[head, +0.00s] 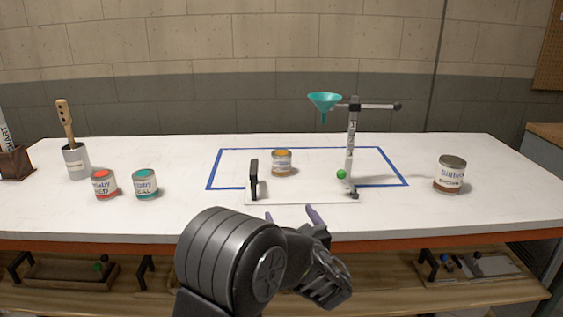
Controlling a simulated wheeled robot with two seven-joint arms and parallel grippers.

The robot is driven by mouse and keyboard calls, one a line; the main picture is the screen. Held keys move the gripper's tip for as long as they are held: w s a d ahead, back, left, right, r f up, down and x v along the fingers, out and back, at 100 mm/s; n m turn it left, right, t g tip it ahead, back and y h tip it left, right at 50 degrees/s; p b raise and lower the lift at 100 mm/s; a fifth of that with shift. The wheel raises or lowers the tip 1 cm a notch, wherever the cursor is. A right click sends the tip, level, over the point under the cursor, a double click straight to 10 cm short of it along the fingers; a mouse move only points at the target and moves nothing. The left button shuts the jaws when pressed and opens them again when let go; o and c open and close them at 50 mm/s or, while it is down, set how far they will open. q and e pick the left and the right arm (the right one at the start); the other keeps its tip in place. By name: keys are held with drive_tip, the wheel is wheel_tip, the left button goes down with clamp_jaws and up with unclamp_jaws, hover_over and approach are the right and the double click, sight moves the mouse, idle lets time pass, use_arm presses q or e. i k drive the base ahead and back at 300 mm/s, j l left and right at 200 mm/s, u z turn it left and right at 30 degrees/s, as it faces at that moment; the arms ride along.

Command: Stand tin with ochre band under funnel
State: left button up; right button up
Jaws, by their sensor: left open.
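The tin with the ochre band (281,165) stands upright inside the blue taped outline, left of the funnel's spout line. The teal funnel (324,102) hangs from a clamp arm on the upright stand (350,150), high above the table. No tin shows directly below its spout. My left gripper (291,213) is open at the table's front edge, in front of the ochre tin and apart from it. Nothing shows between its fingers, though the arm hides part of the hand. My right gripper is not in view.
A black upright handle (253,180) and a green knob (341,174) stand at the white base plate (300,197). Red (104,184) and teal (145,184) tins stand left, a brown-banded tin (450,174) right. A pot with a brush (76,160) stands far left.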

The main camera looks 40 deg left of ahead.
sight(319, 189)
drive_tip(key=i+j, duration=0.7)
